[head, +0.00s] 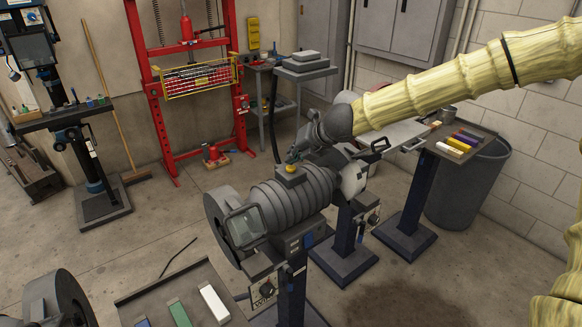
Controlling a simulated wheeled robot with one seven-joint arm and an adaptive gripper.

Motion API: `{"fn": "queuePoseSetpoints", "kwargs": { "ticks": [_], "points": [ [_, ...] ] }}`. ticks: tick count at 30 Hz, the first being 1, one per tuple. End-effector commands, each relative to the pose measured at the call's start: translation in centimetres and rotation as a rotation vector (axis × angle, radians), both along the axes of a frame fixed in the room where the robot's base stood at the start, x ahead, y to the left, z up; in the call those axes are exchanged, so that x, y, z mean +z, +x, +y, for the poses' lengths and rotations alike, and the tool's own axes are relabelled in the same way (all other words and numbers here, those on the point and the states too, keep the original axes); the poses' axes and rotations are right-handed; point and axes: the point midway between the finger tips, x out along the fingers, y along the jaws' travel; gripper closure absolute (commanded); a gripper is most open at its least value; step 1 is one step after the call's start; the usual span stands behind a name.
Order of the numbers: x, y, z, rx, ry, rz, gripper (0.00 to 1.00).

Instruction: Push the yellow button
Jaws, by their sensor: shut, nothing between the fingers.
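The yellow button (291,169) is a small round cap on top of the grey ribbed housing of a bench machine (292,198), near the picture's middle. My gripper (295,156) is dark grey and comes down from the upper right at the end of my yellow bamboo-like arm. Its fingers are shut and empty. The fingertips are right at the button's upper edge and overlap it in this view. I cannot tell whether they touch it or hang just above it.
A clear shield (245,226) stands at the machine's left front. Behind it is another pedestal machine (352,178). A tray with coloured bars (462,141) stands at the right, and another tray (187,281) at the front. A red press (186,95) stands at the back.

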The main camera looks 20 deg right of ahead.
Motion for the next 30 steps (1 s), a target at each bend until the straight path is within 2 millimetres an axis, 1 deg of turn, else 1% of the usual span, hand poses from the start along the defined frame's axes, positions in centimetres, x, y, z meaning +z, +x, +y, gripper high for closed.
{"fn": "queuePoseSetpoints", "kwargs": {
  "ticks": [16, 25, 30],
  "points": [
    [-0.03, 0.0, 0.0, 0.0, 0.0, 0.0, 1.0],
    [-0.92, -0.02, 0.02, -0.001, -0.001, 0.0, 1.0],
    [-0.91, -0.02, 0.03, -0.001, -0.001, 0.0, 1.0]
  ]
}}
